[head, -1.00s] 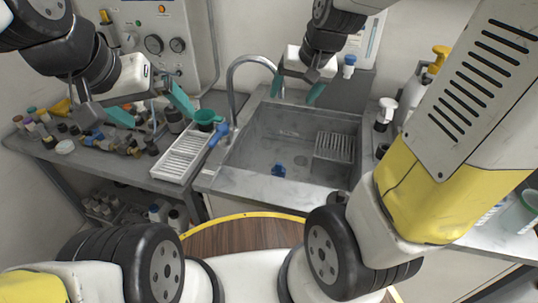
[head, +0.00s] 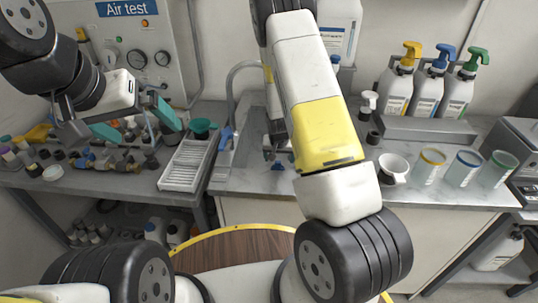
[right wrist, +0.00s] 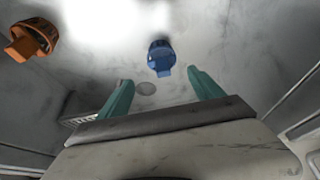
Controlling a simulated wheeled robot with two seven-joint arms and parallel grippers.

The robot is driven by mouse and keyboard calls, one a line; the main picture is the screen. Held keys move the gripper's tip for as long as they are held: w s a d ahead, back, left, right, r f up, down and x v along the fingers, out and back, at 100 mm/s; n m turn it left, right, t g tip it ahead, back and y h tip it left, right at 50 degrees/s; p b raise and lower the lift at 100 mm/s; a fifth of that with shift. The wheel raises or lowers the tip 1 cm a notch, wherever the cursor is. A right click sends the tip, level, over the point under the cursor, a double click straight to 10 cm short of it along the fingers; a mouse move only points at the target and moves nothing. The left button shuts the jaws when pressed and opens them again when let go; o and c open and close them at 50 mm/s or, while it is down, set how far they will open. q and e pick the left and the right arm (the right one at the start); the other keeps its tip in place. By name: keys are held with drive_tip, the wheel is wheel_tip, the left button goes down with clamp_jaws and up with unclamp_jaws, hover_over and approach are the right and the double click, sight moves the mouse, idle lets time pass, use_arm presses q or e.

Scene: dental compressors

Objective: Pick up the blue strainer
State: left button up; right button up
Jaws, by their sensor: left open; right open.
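The blue strainer (right wrist: 161,56) lies in the metal sink, a small round cup with a tab facing my gripper in the right wrist view. In the head view a small blue part of it (head: 278,167) shows below my right gripper. My right gripper (right wrist: 158,82) is open and empty. Its teal fingers point down into the sink, with the strainer ahead of the gap between them; I cannot tell the remaining distance. In the head view my right arm hides much of the sink. My left gripper (head: 135,122) is open and empty above the left counter.
An orange strainer (right wrist: 32,40) lies to the left in the right wrist view. The faucet (head: 236,85) and sink walls bound the space. A white rack (head: 187,165), pump bottles (head: 432,85) and cups (head: 463,167) stand on the counters.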

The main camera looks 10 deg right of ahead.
sight(278, 163)
drive_tip(key=x, duration=0.7)
drive_tip(key=shift+a+f, duration=0.2)
drive_tip(key=shift+a, duration=0.05)
drive_tip(key=c, duration=1.6)
drive_tip(key=shift+o, duration=0.2)
drive_tip(key=shift+r, duration=0.15)
